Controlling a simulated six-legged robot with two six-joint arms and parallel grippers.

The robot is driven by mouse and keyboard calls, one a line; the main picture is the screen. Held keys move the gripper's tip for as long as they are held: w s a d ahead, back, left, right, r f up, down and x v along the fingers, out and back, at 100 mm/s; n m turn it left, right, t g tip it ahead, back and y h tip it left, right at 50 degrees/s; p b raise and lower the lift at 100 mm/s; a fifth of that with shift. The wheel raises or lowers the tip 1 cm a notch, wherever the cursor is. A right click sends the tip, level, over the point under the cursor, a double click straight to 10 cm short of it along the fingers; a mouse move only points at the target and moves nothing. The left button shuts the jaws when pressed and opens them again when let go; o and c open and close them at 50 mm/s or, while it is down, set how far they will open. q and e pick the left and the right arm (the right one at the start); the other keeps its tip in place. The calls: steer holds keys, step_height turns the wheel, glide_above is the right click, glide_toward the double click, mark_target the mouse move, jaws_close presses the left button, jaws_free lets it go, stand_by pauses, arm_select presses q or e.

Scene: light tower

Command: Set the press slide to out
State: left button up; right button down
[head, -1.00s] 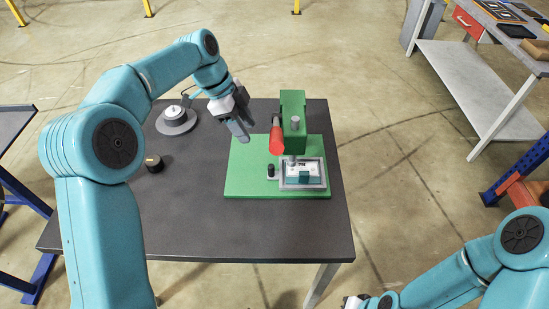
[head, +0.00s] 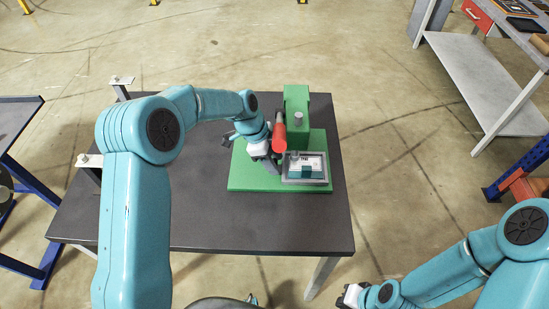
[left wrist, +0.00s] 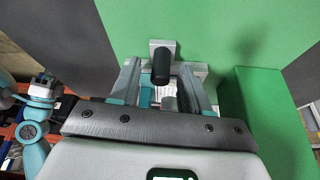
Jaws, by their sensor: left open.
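The green press (head: 296,104) stands on a green base plate (head: 250,181) on the dark table. It has a red handle (head: 280,137) on its left. The slide, a grey-framed tray (head: 305,181) with a white and teal insert, lies at the front of the press. My left gripper (head: 271,170) is low at the slide's left side. In the left wrist view a black knob (left wrist: 161,64) on a grey plate stands between its open fingers (left wrist: 162,84); contact cannot be told. The gripper hides the knob in the head view. My right gripper (head: 351,297) is at the bottom, its jaws unclear.
The dark table (head: 230,225) is clear in front of the base plate. Two metal brackets (head: 121,80) show at its left side. A grey shelf bench (head: 470,90) stands at the far right. My left arm hides part of the table's left side.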

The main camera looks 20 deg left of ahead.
arm_select(q)
steer(key=shift+d+f, duration=0.1)
steer(key=shift+f, duration=0.15)
jaws_close()
steer(key=a, duration=0.1)
steer(key=a+b, duration=0.1)
steer(key=a, duration=0.1)
steer(key=s+a+b, duration=0.1)
steer(key=shift+a+f, duration=0.3)
steer(key=shift+a, duration=0.05)
steer(key=s+a+b, duration=0.1)
steer(key=a, duration=0.1)
steer(key=a+b, duration=0.1)
steer(key=a, duration=0.2)
steer(key=s+a+b, duration=0.1)
steer(key=a, duration=0.2)
steer(key=shift+s+a+r, duration=0.2)
steer(key=shift+s+a, duration=0.05)
steer(key=shift+s, duration=0.05)
steer(key=shift+s+a+r, duration=0.1)
steer(key=shift+s+a, duration=0.1)
steer(key=shift+a, duration=0.45)
